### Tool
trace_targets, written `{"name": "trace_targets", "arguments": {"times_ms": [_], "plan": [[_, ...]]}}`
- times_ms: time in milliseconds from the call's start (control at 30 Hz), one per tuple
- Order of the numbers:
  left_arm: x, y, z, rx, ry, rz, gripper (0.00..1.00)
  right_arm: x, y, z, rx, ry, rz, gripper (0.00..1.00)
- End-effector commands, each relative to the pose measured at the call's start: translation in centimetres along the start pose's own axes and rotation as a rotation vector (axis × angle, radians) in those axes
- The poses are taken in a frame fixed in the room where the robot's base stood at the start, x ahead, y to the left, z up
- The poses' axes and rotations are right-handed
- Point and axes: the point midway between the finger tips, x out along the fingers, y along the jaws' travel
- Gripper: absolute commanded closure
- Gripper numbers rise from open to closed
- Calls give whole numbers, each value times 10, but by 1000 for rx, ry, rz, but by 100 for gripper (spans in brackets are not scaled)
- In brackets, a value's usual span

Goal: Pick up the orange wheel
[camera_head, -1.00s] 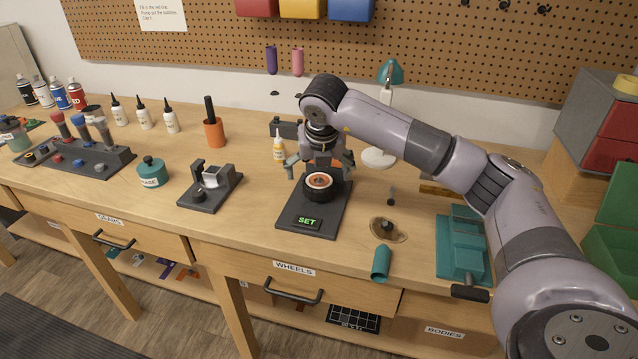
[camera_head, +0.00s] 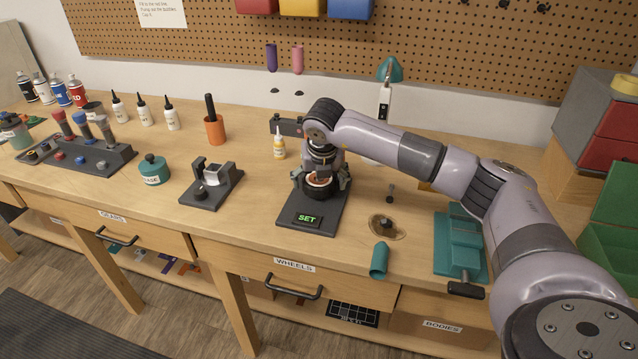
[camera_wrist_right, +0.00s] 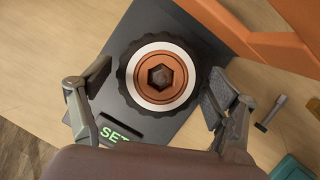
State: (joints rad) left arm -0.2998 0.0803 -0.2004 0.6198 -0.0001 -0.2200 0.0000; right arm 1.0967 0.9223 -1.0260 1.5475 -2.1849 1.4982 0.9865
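The orange wheel, with a black knobbly tyre, a white ring and a hex hole, lies flat on the black stand marked SET (camera_head: 306,220). In the head view the wheel (camera_head: 319,181) is partly covered by my right gripper (camera_head: 322,184). In the right wrist view the wheel (camera_wrist_right: 160,77) sits between the two fingers of my right gripper (camera_wrist_right: 157,92). The fingers are spread on opposite sides of the tyre, with a small gap showing on each side. My left gripper is not in view.
A grey fixture (camera_head: 211,187) is to the left.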

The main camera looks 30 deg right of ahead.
Motion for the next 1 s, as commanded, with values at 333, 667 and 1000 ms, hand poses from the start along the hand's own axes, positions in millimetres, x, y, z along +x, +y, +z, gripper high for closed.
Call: {"name": "trace_targets", "arguments": {"times_ms": [333,667,1000], "plan": [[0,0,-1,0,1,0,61,0,0,0,0,0,0,45],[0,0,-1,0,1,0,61,-1,0,0,0,-1,0,59],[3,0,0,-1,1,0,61,-11,0,5,1,-3,1,59]]}}
